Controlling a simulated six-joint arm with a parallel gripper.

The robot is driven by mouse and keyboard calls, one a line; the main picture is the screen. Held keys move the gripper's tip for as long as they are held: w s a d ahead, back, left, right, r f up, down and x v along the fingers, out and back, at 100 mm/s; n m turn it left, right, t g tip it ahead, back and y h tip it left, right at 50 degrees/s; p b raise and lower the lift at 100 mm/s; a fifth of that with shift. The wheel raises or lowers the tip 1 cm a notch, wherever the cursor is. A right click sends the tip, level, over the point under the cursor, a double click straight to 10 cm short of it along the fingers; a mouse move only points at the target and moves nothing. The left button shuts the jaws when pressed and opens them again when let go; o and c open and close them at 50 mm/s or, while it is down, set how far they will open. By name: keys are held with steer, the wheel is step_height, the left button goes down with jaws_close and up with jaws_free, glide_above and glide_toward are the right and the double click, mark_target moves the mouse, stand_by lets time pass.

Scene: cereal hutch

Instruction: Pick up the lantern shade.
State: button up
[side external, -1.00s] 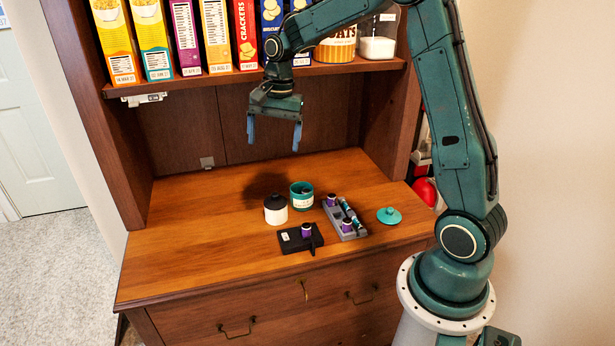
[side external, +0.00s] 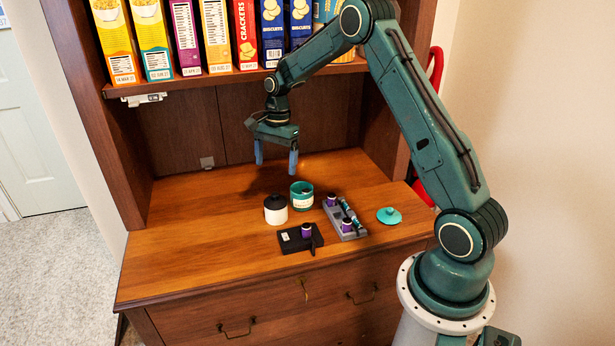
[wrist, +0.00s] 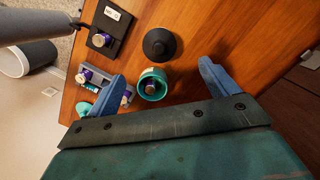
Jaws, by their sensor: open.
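No object plainly reads as a lantern shade, so I cannot tell for certain which one it is. A white jar with a black knobbed top (side external: 276,210) stands upright on the wooden counter; its dark top (wrist: 159,45) shows in the wrist view. Right beside it is an open teal cup (side external: 301,196) with a pale label and something small inside; the cup (wrist: 153,84) is also in the wrist view. My gripper (side external: 276,168) is open and empty above the counter, over and behind these two. In the wrist view the cup lies between my fingers (wrist: 162,70).
A black stand (side external: 291,243) holds a purple-banded vial. A grey rack (side external: 350,235) holds several vials. A teal lid (side external: 389,216) lies to the right. Cereal and cracker boxes (side external: 215,38) fill the shelf above. The counter's left side is clear.

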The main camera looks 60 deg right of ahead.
mark_target(275, 193)
steer(key=f, duration=0.4)
steer(key=a+f, duration=0.1)
steer(key=f, duration=0.2)
steer(key=shift+f, duration=0.1)
steer(key=shift+s+a+f, duration=0.1)
steer(key=shift+a+f, duration=0.05)
steer(key=shift+f, duration=0.7)
steer(key=shift+a+f, duration=0.2)
steer(key=shift+f, duration=0.65)
steer(key=shift+s+a+f, duration=0.1)
steer(key=shift+a+f, duration=0.05)
steer(key=shift+f, duration=0.7)
steer(key=shift+w, duration=0.1)
steer(key=c, duration=1.1)
steer(key=shift+r, duration=0.2)
step_height(275, 193, up, 20)
steer(key=shift+f, duration=0.15)
steer(key=shift+f, duration=0.15)
